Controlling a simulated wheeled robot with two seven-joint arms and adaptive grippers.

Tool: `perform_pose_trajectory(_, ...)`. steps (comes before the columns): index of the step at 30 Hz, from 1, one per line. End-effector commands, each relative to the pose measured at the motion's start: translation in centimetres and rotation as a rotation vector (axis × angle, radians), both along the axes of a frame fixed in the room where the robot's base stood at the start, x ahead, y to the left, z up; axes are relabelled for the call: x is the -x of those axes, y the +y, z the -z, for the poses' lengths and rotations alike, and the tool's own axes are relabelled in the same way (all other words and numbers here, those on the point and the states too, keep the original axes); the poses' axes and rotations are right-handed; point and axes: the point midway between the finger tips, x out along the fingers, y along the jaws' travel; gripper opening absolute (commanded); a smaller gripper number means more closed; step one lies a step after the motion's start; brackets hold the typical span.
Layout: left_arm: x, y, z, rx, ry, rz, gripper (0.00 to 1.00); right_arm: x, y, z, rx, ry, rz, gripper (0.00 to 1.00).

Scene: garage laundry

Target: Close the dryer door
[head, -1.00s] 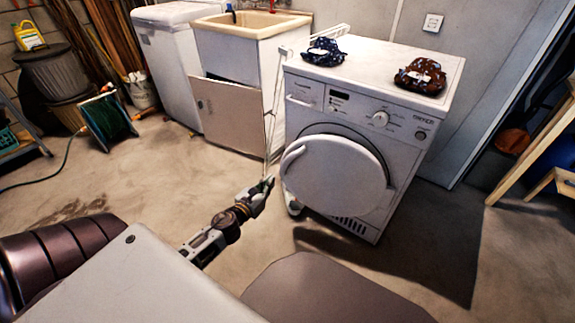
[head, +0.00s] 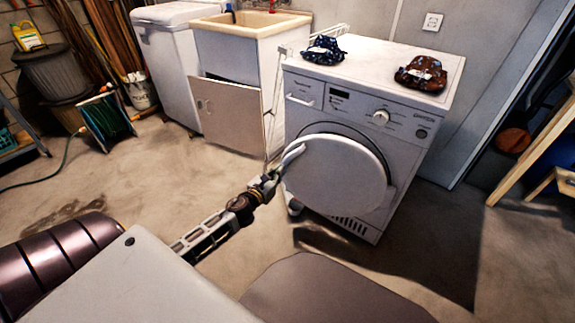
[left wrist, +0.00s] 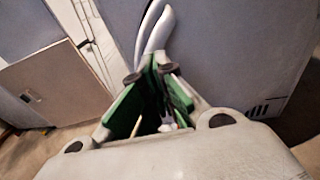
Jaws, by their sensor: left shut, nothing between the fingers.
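The white dryer (head: 400,135) stands right of centre in the head view. Its round white door (head: 340,178) is ajar, with its left edge standing out from the front and a dark gap along the top. The curved handle (head: 293,155) is at the door's left edge. My left gripper (head: 275,177) is shut and empty, its tips at the door's left edge by the handle; I cannot tell whether they touch. In the left wrist view the shut fingers (left wrist: 157,62) point at the white handle (left wrist: 152,30). My right gripper is not in view.
Two patterned cloth items, one blue (head: 323,50) and one brown (head: 420,73), lie on the dryer top. A sink cabinet (head: 250,60) with an open door panel (head: 230,112) stands left of the dryer. The floor in front is clear.

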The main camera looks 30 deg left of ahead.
Motion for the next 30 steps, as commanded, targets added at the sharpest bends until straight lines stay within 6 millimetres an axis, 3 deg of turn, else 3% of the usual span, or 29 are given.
perform_pose_trajectory(30, -6.7, 0.3, 0.9, 0.000, 0.000, -0.001, 0.00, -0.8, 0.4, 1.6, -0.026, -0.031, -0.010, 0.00)
